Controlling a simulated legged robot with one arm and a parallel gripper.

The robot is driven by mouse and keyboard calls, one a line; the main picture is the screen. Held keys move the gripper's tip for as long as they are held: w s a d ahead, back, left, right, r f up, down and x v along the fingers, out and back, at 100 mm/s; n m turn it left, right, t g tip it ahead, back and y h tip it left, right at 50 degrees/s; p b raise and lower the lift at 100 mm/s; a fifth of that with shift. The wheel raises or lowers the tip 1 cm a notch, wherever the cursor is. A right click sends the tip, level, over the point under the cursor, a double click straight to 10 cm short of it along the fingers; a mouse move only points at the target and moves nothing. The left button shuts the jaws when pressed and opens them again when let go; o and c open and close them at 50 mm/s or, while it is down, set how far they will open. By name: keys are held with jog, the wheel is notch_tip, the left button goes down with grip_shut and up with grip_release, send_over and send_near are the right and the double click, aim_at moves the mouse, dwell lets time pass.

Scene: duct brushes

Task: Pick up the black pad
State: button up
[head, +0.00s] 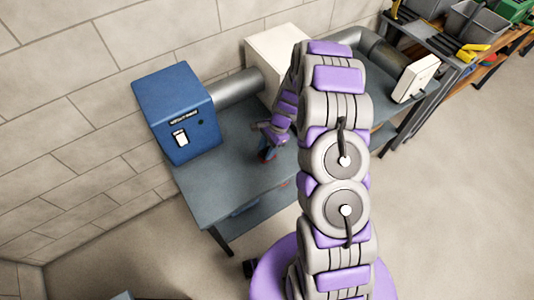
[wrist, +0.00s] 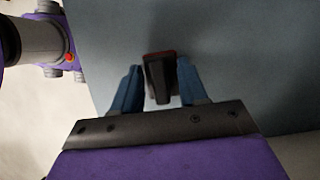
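The black pad (wrist: 159,80) is a small dark block with a reddish-brown top edge, seen in the wrist view over the grey-blue table. My gripper (wrist: 158,72) has two blue fingers, one on each side of the pad. The fingers look spread, with narrow gaps beside the pad; I cannot tell whether either touches it. In the head view my gripper (head: 268,154) is low over the table, with a small red patch by the fingers. The pad is mostly hidden there.
A blue box (head: 176,112) with a grey duct (head: 236,88) stands left on the grey table (head: 225,178). A white box (head: 275,55) stands behind my arm. A white-faced duct end (head: 415,80) is at right. Shelves with bins (head: 472,22) stand at far right.

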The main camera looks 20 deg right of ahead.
jog(key=shift+s+f, duration=0.1)
jog(key=shift+f, duration=0.1)
jog(key=c, duration=0.5)
jog(key=shift+o, duration=0.2)
jog(key=shift+r, duration=0.1)
jog(key=shift+d+r, duration=0.1)
jog(key=shift+r, duration=0.4)
grip_shut()
jog(key=r+p, duration=0.1)
jog(key=r, duration=0.1)
jog(key=shift+s+d+r+p, duration=0.15)
jog(key=shift+s+r+p, duration=0.15)
jog(key=shift+r+p, duration=0.05)
jog(key=s+d+r+p, duration=0.1)
jog(key=s+d, duration=0.3)
jog(key=s, duration=1)
jog(key=shift+s+r+p, duration=0.15)
jog(key=shift+s+p, duration=0.15)
jog(key=shift+p, duration=0.55)
jog(key=shift+o, duration=1.1)
grip_release()
jog(key=shift+w, duration=0.1)
grip_shut()
